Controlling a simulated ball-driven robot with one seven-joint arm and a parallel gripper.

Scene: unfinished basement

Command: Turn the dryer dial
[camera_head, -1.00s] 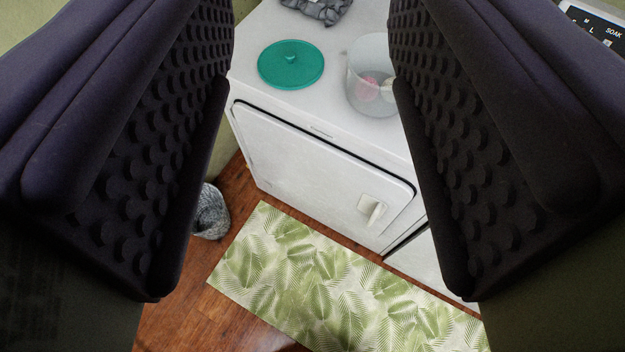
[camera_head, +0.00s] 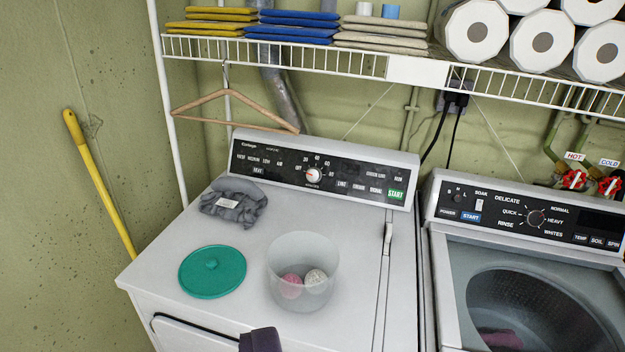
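The dryer dial (camera_head: 312,175) is a small round white knob with a red mark, in the middle of the black control panel at the back of the white dryer (camera_head: 345,315). Numbers and tick marks ring it. The dial is in plain view and nothing touches it.
On the dryer top are a grey cloth (camera_head: 233,203), a green lid (camera_head: 212,271) and a clear tub (camera_head: 303,262) with two balls. A wire shelf (camera_head: 420,70) with a hanging hanger (camera_head: 230,108) is above. An open washer (camera_head: 530,290) stands at right.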

